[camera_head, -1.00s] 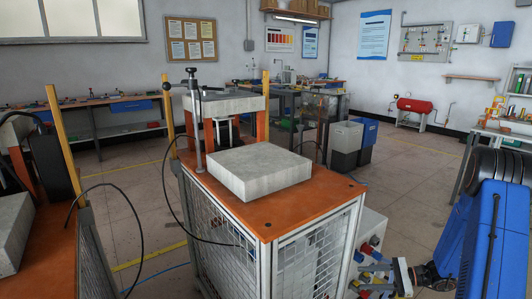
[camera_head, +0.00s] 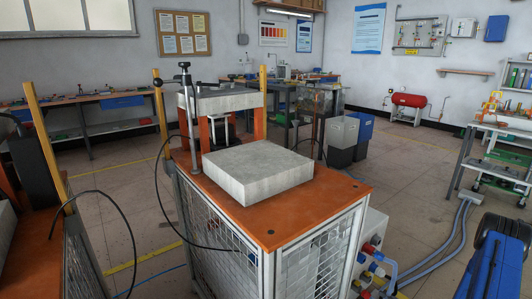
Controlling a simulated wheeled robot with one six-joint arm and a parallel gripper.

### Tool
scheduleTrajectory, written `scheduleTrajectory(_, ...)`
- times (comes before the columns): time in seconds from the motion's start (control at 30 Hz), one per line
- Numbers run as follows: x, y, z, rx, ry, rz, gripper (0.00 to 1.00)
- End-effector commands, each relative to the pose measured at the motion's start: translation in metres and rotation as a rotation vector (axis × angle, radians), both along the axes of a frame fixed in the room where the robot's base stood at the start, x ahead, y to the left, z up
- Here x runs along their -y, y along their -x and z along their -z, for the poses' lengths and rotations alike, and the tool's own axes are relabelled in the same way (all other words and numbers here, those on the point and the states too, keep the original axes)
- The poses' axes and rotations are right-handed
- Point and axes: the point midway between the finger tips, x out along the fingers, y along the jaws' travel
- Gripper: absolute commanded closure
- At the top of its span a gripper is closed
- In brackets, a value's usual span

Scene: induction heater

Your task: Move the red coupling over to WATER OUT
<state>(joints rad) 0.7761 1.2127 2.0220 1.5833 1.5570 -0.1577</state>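A light grey cabinet side (camera_head: 374,228) at the right of the orange-topped press stand carries a cluster of small red, blue and white fittings. One red fitting (camera_head: 376,239) shows near the top of the cluster. Grey-blue hoses (camera_head: 440,252) run from near the fittings across the floor to the right. My blue arm (camera_head: 494,262) fills the lower right corner, and my gripper is out of the picture.
The press stand (camera_head: 318,200) with its mesh sides and concrete block (camera_head: 258,172) stands in the middle. A second orange-topped bench (camera_head: 38,262) is at the left. A shelf trolley (camera_head: 492,160) stands at the right. The floor between press and trolley is open except for the hoses.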

Motion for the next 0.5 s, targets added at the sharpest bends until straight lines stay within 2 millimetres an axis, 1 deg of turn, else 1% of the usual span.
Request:
scheduleTrajectory(0.03, 0.005, 0.003, 0.013, -0.009, -0.014, 0.026, 0.58)
scheduleTrajectory(0.1, 0.011, 0.005, 0.025, -0.017, -0.029, 0.057, 0.58)
scheduleTrajectory(0.2, 0.016, 0.008, 0.038, -0.024, -0.045, 0.09, 0.58)
scheduleTrajectory(0.33, 0.02, 0.01, 0.048, -0.03, -0.056, 0.115, 0.58)
scheduleTrajectory(0.5, 0.021, 0.011, 0.051, -0.032, -0.059, 0.123, 0.58)
